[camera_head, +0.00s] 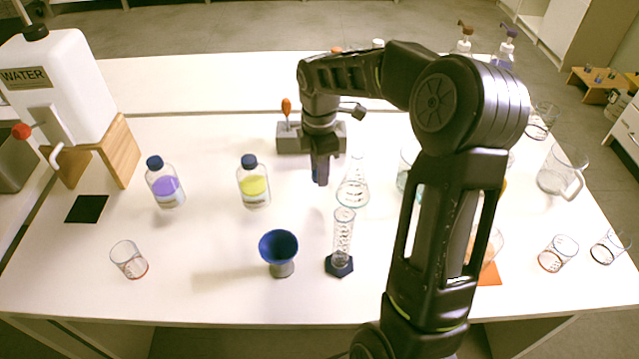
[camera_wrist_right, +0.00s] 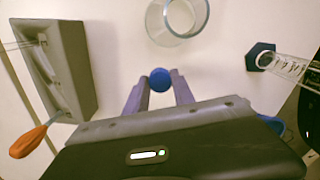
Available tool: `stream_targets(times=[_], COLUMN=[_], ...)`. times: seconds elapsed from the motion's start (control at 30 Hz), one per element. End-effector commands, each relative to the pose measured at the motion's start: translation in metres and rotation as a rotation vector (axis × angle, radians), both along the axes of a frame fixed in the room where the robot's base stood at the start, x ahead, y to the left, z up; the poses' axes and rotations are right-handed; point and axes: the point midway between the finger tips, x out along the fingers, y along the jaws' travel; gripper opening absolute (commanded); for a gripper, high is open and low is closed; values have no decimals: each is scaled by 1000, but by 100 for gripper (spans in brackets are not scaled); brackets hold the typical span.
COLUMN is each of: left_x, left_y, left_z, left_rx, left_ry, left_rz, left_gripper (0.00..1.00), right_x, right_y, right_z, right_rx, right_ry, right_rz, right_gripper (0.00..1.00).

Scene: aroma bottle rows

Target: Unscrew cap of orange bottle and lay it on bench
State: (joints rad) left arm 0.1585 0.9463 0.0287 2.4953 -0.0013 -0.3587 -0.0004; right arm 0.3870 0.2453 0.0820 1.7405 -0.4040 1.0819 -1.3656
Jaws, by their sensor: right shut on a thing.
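My right gripper (camera_head: 321,180) points down over the middle of the bench (camera_head: 215,290), just left of the conical flask. In the right wrist view its fingers (camera_wrist_right: 159,88) are shut on a round blue cap (camera_wrist_right: 160,79). Only white bench top shows around the cap, and no bottle shows under it. How high the cap is above the bench I cannot tell. The orange bottle is not clearly seen; my right arm hides part of the bench's right side. My left gripper is not in view.
A conical flask (camera_head: 352,190), a measuring cylinder (camera_head: 342,240), a blue funnel (camera_head: 279,247) and a grey rack (camera_head: 296,140) stand near the gripper. Bottles with purple (camera_head: 166,187) and yellow (camera_head: 254,186) contents stand left, both capped. Bench between the yellow bottle and gripper is clear.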

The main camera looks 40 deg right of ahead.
Motion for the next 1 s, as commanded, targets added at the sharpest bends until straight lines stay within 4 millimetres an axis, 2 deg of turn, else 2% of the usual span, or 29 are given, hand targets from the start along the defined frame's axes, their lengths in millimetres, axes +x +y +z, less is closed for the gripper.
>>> stream_targets(times=[0.17, 0.5, 0.9, 0.93, 1.0], left_x=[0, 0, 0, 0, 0], left_y=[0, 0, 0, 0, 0], left_z=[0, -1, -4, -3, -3], left_rx=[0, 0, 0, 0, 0], left_ry=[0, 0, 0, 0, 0], left_rz=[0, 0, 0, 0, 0], left_gripper=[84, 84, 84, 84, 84], right_x=[0, 0, 0, 0, 0], right_y=[0, 0, 0, 0, 0], right_z=[-3, -48, -54, -53, -52], right_rx=[0, 0, 0, 0, 0], right_ry=[1, 1, 0, 0, 0], right_rz=[0, -1, -1, -1, -1], right_gripper=[0, 0, 0, 31, 37])
